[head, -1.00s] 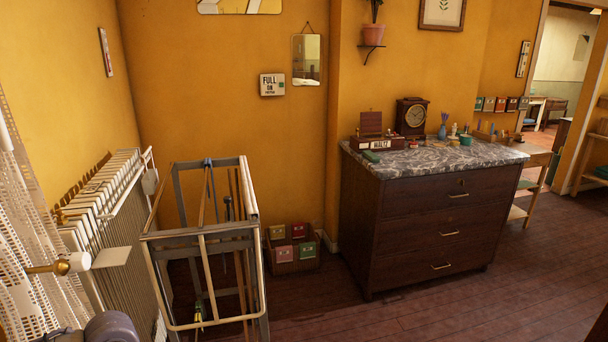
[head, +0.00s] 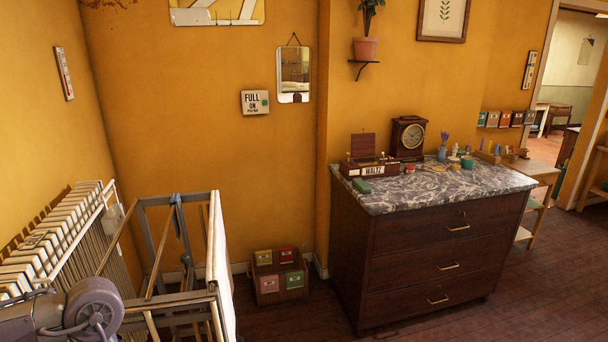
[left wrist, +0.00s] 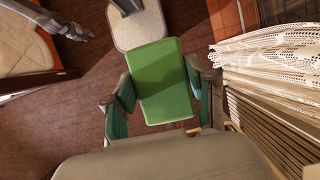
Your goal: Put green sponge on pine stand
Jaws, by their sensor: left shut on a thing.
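The green sponge (left wrist: 160,80) is a flat green block in the left wrist view. It sits between the two fingers of my left gripper (left wrist: 158,92), which is shut on it, above the dark wooden floor. In the head view only part of my left arm shows at the lower left; the gripper and sponge are out of that picture. A pale wooden stand (head: 535,171), probably the pine stand, is at the right beyond the dresser, far from my left arm. A dark jointed part at the upper left of the wrist view looks like my right gripper (left wrist: 72,28); its jaws are unclear.
A drying rack (head: 165,265) and radiator (head: 60,235) crowd the left. Floor (head: 560,270) is clear at right.

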